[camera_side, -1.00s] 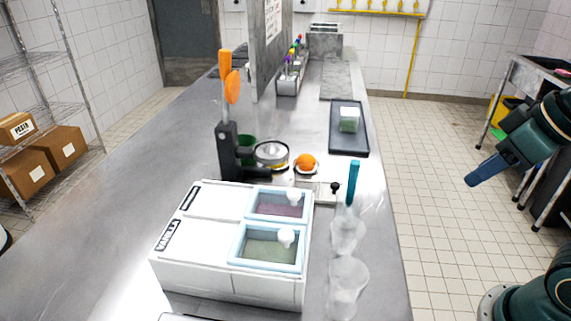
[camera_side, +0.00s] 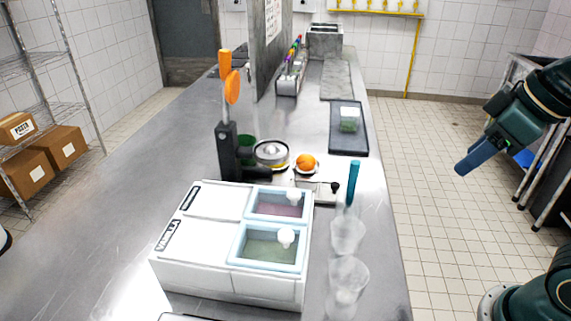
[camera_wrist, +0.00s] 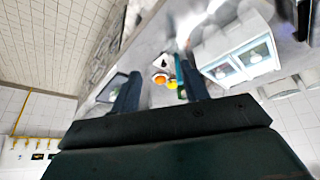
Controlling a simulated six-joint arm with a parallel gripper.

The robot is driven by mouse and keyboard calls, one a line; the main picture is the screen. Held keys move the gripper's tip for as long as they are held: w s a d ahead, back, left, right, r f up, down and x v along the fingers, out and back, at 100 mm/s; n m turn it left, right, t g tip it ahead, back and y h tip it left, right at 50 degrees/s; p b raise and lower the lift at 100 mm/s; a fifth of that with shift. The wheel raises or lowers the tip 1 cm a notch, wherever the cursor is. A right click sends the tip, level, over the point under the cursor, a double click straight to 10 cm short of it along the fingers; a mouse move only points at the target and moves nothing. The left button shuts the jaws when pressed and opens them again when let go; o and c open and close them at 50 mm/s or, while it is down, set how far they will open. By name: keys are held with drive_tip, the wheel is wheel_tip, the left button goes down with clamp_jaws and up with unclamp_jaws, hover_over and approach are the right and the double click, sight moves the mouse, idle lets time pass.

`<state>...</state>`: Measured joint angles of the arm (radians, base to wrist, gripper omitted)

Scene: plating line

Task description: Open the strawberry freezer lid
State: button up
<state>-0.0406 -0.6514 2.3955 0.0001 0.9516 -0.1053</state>
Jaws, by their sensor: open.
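The white freezer box (camera_side: 195,235) stands on the near part of the steel counter with two glass lids framed in pale blue, both closed. The farther lid (camera_side: 279,204) has pink-red contents beneath and a white knob (camera_side: 293,198). The nearer lid (camera_side: 268,247) has greenish contents and its own white knob (camera_side: 285,237). The freezer also shows at the upper right of the wrist view (camera_wrist: 215,45). My gripper (camera_side: 463,168) is open and empty, in the air right of the counter, well away from the lids. Its two fingers show in the wrist view (camera_wrist: 160,90).
Clear cups (camera_side: 347,275) and a teal-handled scoop (camera_side: 352,182) stand right of the freezer. A black press with orange handles (camera_side: 228,150), an orange (camera_side: 306,162) and a dark tray (camera_side: 348,140) lie beyond it. The space between my gripper and the counter is clear.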

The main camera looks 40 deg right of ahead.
drive_tip(key=w+a+r+n+g, duration=0.1)
drive_tip(key=w+a+r+n, duration=0.25)
drive_tip(key=w, duration=0.25)
drive_tip(key=n+g, duration=0.4)
drive_tip(key=n, duration=0.9)
hover_over(294, 192)
drive_tip(key=shift+f, duration=0.3)
drive_tip(key=shift+f, duration=0.15)
wheel_tip(294, 192, down, 14)
drive_tip(key=shift+r, duration=0.25)
clamp_jaws()
